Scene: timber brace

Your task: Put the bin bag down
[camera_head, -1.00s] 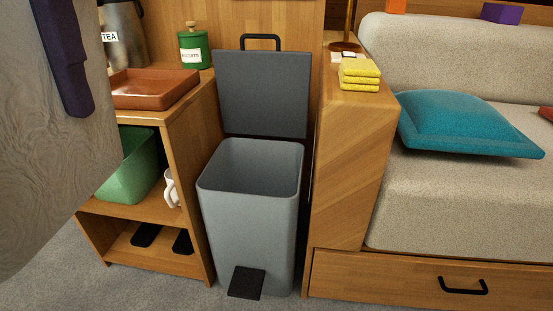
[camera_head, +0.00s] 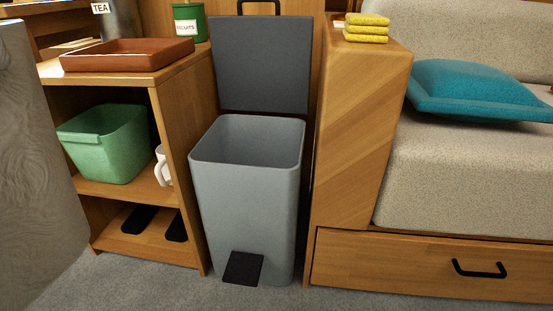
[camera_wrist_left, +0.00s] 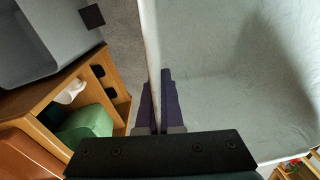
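The bin bag (camera_head: 35,170) is a big grey, wrinkled sheet-like shape at the left edge of the head view, cut off by the frame. In the left wrist view the bag (camera_wrist_left: 235,75) fills the right side, with its pale rim running down to my left gripper (camera_wrist_left: 160,100). The purple fingers are shut on that rim, one on each side. The bag's bottom is hidden, so I cannot tell whether it touches the floor. The grey bin (camera_head: 245,210) stands with its lid (camera_head: 260,65) up and looks empty. My right gripper is not in view.
A wooden shelf unit (camera_head: 182,160) holds a green tub (camera_head: 105,145), a white mug (camera_head: 161,168) and a brown tray (camera_head: 125,55). A wooden panel (camera_head: 355,140) with yellow cloths (camera_head: 366,28) stands right of the bin, beside a sofa (camera_head: 455,180). Grey carpet (camera_head: 150,287) in front is clear.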

